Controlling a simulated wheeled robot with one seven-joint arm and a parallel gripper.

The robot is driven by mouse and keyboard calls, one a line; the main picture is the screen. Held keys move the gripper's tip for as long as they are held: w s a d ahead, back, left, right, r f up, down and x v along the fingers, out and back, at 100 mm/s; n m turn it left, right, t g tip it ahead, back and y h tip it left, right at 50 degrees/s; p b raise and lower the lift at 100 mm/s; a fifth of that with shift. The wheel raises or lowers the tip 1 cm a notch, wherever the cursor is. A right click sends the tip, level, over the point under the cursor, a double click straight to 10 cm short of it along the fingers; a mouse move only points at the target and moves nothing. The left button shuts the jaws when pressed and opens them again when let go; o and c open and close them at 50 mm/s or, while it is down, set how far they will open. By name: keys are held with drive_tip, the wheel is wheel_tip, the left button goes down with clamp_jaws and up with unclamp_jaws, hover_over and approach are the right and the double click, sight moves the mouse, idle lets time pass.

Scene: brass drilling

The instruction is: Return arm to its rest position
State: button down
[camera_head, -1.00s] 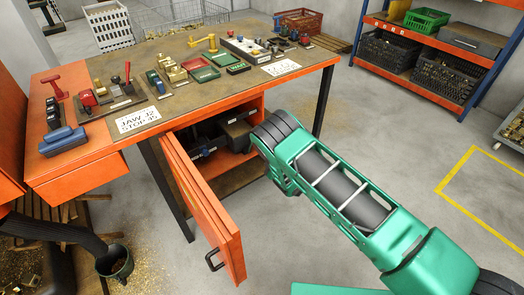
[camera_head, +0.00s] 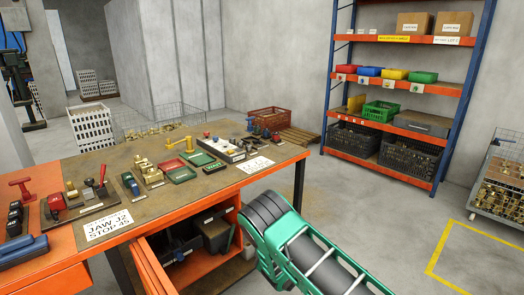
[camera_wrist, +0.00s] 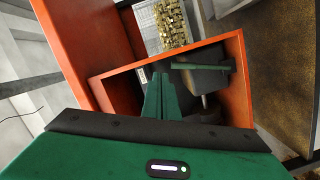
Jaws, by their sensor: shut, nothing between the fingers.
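My green arm (camera_head: 315,255) rises from the lower right of the head view, with its dark joint beside the right end of the orange workbench (camera_head: 230,182). My gripper is hidden in the head view. In the wrist view my gripper (camera_wrist: 162,92) shows two green fingers lying together, shut and empty. They point toward an orange-walled compartment (camera_wrist: 243,95) holding dark objects and a green bar (camera_wrist: 203,67). In the head view the pulled-out orange drawer (camera_head: 148,268) stands at the bottom, partly out of frame. I cannot tell whether the fingers are inside the compartment.
Small tools, green trays (camera_head: 172,168) and a sign (camera_head: 105,226) lie on the bench top. The floor between bench and rack is clear.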

drive_tip(key=w+d+r+m+h, duration=0.35)
drive_tip(key=d+r, duration=0.25)
drive_tip(key=d, duration=0.4)
drive_tip(key=w+d+r+m+h, duration=0.3)
drive_tip(key=d+r+m+h, duration=0.25)
drive_tip(key=d, duration=0.45)
drive_tip(key=s+d+r+m+g+h, duration=0.25)
drive_tip(key=s+d+r, duration=0.3)
drive_tip(key=d, duration=0.55)
drive_tip(key=s+d+r+m+g+h, duration=0.2)
drive_tip(key=s+d+r+m, duration=0.3)
drive_tip(key=d, duration=0.5)
drive_tip(key=s+d+r+m+g, duration=0.25)
drive_tip(key=s+d+r, duration=0.2)
drive_tip(key=s, duration=0.65)
drive_tip(key=s+d+r+m+g, duration=0.25)
drive_tip(key=s+d, duration=0.25)
drive_tip(key=s, duration=0.5)
drive_tip(key=s+a+r+m+g+y, duration=0.1)
drive_tip(key=s+a+m+g+y, duration=0.1)
drive_tip(key=s, duration=1.2)
drive_tip(key=s+a+r+m+g+y, duration=0.2)
drive_tip(key=s+g, duration=0.1)
drive_tip(key=s, duration=1.2)
drive_tip(key=shift+r, duration=0.2)
